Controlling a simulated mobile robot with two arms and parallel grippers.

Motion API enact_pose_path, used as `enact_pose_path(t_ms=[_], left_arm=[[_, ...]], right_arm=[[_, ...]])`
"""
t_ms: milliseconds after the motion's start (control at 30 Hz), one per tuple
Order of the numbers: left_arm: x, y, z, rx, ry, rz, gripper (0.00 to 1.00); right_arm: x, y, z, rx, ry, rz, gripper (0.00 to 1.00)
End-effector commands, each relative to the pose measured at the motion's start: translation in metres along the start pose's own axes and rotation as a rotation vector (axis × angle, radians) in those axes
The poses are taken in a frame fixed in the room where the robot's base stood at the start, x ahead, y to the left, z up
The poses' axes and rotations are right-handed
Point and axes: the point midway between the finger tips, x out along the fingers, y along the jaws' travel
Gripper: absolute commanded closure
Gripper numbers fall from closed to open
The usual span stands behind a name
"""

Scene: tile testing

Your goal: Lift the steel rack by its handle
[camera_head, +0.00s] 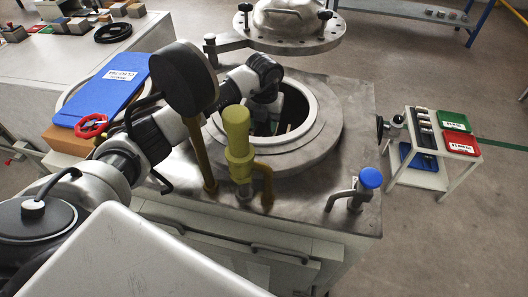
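The steel vessel has a round opening (322,134) in its metal top, in the middle of the view. My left arm comes in from the left, passes behind a dark round gauge and bends down into this opening. My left gripper (277,127) is down in the opening, small and dark; its fingers cannot be made out, so I cannot tell whether it is open or shut. The steel rack and its handle cannot be clearly made out; the inside of the vessel is dark and partly hidden by my wrist and the rim. My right gripper is not in view.
A dark gauge (183,78) on a brass pipe, a yellow valve (238,145) and a blue-capped tap (370,178) stand around the opening. The round lid (290,42) hangs beyond it. A blue board (103,88) lies at left; a white cart (418,179) stands at right.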

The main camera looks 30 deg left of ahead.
Motion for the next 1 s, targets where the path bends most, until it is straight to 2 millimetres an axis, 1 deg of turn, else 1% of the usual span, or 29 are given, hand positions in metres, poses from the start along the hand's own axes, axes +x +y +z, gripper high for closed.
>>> enact_pose_path(t_ms=[33,300,567,600,833,933,1000], left_arm=[[0.000,0.000,0.000,0.000,0.000,0.000,0.59],[0.000,0.000,0.000,0.000,0.000,0.000,1.00],[-0.001,0.000,0.000,0.000,0.000,0.000,1.00],[-0.004,0.000,0.001,0.000,-0.005,-0.003,1.00],[-0.005,0.000,0.001,-0.001,-0.005,-0.003,1.00],[-0.011,0.000,0.002,-0.001,-0.006,-0.003,1.00],[-0.019,0.000,0.002,-0.001,-0.007,-0.003,1.00]], right_arm=[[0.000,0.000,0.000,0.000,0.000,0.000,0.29],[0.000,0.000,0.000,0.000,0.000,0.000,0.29],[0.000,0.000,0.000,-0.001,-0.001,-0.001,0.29],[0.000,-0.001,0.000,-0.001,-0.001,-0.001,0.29],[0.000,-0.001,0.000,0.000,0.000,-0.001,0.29],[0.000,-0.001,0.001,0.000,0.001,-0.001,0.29],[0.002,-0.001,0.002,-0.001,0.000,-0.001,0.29]])
